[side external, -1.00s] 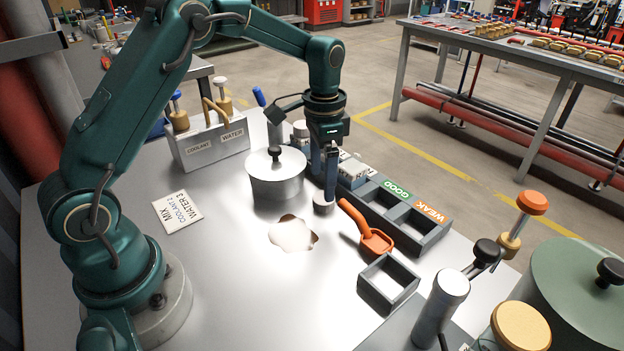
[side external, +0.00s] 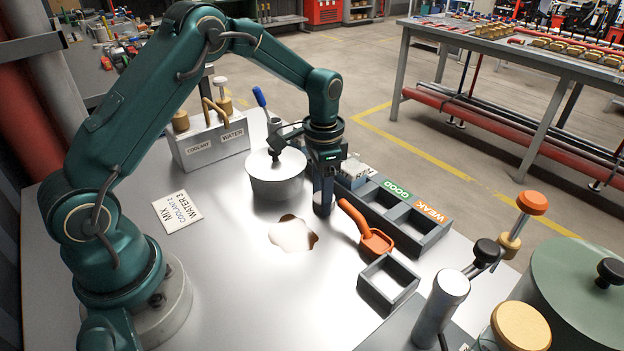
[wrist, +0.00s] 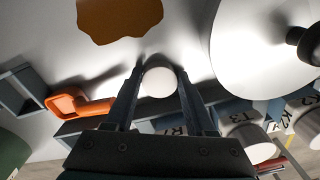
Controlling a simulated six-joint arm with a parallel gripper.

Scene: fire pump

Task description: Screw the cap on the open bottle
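My gripper (side external: 323,204) points straight down close to the table, right of the lidded pot. Its two fingers (wrist: 160,82) stand on either side of a small round pale piece (wrist: 160,83), which looks like the cap or the top of a small bottle. The fingers seem level with its sides; whether they press on it I cannot tell. In the side view the fingers mostly hide this piece. Pale round-topped cylinders (wrist: 243,140) stand by the labelled blocks in the wrist view. Which one is the open bottle I cannot tell.
The lidded pot (side external: 276,182) stands close left of my gripper. An orange scoop (side external: 374,241) lies close right, before the GOOD/WEAK tray (side external: 436,234). An empty square frame (side external: 389,283) stands nearer the front. A brown-edged spill (side external: 293,234) lies on the table.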

